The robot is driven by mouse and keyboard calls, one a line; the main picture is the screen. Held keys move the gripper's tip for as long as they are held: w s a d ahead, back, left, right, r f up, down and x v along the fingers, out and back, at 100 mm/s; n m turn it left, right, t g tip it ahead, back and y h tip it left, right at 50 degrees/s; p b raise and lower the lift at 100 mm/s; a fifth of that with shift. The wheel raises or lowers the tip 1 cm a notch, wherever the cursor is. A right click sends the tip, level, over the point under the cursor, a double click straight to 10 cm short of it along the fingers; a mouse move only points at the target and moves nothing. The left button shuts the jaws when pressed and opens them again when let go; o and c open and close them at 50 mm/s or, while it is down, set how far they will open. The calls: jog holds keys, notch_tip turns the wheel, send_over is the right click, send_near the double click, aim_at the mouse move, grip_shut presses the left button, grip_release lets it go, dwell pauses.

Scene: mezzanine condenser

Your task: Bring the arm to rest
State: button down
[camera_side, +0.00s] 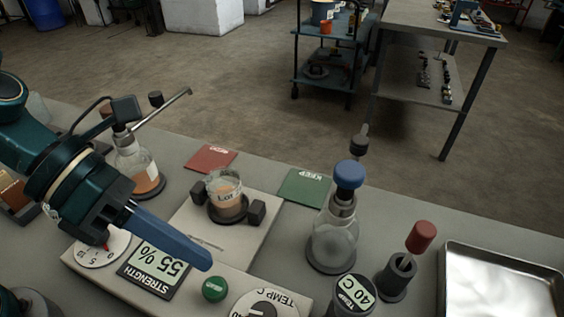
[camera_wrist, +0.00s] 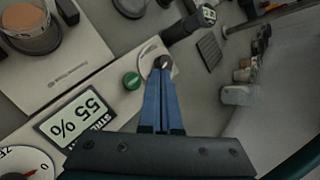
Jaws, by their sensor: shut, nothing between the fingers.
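My gripper (camera_side: 168,240) reaches in from the left in the side view. Its blue fingers are shut with nothing between them. They hang over the front panel of the white apparatus, near the strength display (camera_side: 155,268) reading 55 %. In the wrist view the shut fingers (camera_wrist: 163,66) point up the picture, their tips overlapping the temperature dial (camera_wrist: 150,53). From these views I cannot tell whether the tips touch the dial. The green button (camera_wrist: 131,80) is just left of the fingertips.
A beaker (camera_side: 226,194) with tan liquid sits on the apparatus. A blue-capped flask (camera_side: 334,236), a red-handled tool in a holder (camera_side: 399,274) and a metal tray (camera_side: 490,285) stand to the right. A stoppered flask (camera_side: 136,165) stands behind my gripper. Red (camera_side: 211,158) and green (camera_side: 304,187) mats lie behind.

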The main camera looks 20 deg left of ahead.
dwell(0.3)
jog(key=w+a+r+n+t, duration=0.5)
jog(key=w+r+n+t, duration=0.3)
jog(key=r, duration=0.1)
jog(key=w+a+r+n+t+y, duration=0.1)
jog(key=a+r+n+t+y, duration=0.1)
jog(key=a+n+y, duration=0.35)
jog(key=w+a+r+n+t+y, duration=0.2)
jog(key=a+n, duration=0.4)
jog(key=n, duration=0.3)
jog(key=s+a+f+n+g+y, duration=0.35)
jog(key=s+a+n, duration=0.25)
jog(key=n, duration=0.7)
jog(key=s+d+f+n+g+h, duration=0.2)
jog(key=s+d+f+n+g, duration=0.2)
jog(key=s+n, duration=0.3)
jog(key=shift+s+d+f+g, duration=0.15)
jog(key=shift+d+f+g, duration=0.25)
jog(key=shift+f, duration=0.5)
